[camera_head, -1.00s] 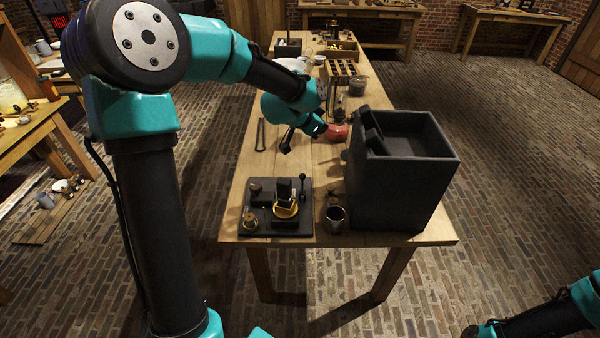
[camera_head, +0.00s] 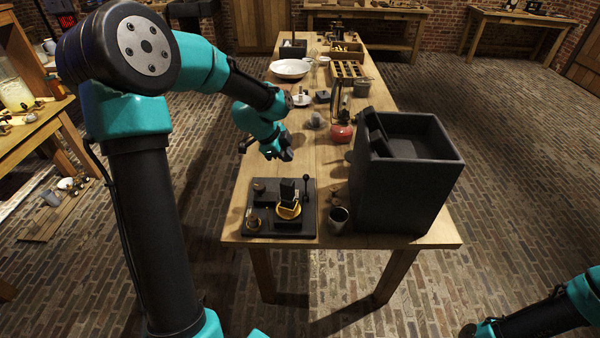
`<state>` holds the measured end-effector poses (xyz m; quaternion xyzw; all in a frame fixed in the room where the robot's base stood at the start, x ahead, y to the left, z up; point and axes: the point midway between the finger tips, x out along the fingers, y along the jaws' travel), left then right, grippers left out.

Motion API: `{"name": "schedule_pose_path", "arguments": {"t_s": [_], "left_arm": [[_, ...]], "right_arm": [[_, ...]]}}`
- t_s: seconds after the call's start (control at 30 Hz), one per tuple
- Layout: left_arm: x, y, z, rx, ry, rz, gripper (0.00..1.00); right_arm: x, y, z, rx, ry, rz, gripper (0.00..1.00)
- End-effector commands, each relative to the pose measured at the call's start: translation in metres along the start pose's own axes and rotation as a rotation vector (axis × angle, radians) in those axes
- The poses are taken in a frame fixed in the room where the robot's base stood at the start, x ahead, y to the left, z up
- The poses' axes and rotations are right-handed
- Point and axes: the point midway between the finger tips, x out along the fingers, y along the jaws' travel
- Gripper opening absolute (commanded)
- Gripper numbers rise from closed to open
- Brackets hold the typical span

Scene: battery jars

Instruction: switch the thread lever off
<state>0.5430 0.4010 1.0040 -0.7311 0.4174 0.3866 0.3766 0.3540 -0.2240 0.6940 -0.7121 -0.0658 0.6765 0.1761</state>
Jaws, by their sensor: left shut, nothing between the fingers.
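A dark board (camera_head: 262,232) lies at the near left of the wooden table. On it stands a thin black lever with a round knob (camera_head: 306,180), near the board's right edge, looking about upright. I take it for the thread lever; its exact tilt is too small to tell. Next to it on the board are a black block (camera_head: 289,190) and a yellow ring-shaped part (camera_head: 289,211). My left gripper (camera_head: 244,146) is shut and empty, behind the board near the table's left edge, clear of the lever. Its fingers are small and partly hidden by my wrist. My right gripper is out of view.
A large dark open box (camera_head: 440,195) stands on the table right of the board, with a metal cup (camera_head: 339,217) between them. A red round pot (camera_head: 341,133), a white bowl (camera_head: 290,68) and a compartment tray (camera_head: 346,70) stand farther back.

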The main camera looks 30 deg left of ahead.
Motion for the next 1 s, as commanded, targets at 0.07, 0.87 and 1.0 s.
{"name": "schedule_pose_path", "arguments": {"t_s": [0.07,0.87,1.0], "left_arm": [[0.002,0.000,0.000,0.000,0.000,0.000,0.00],[0.097,0.000,-0.001,-0.002,0.000,0.000,0.00],[0.100,-0.001,-0.001,-0.002,0.000,-0.002,0.00]], "right_arm": [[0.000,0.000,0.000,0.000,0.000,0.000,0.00],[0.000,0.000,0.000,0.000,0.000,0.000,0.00],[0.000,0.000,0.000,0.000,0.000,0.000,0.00]]}}
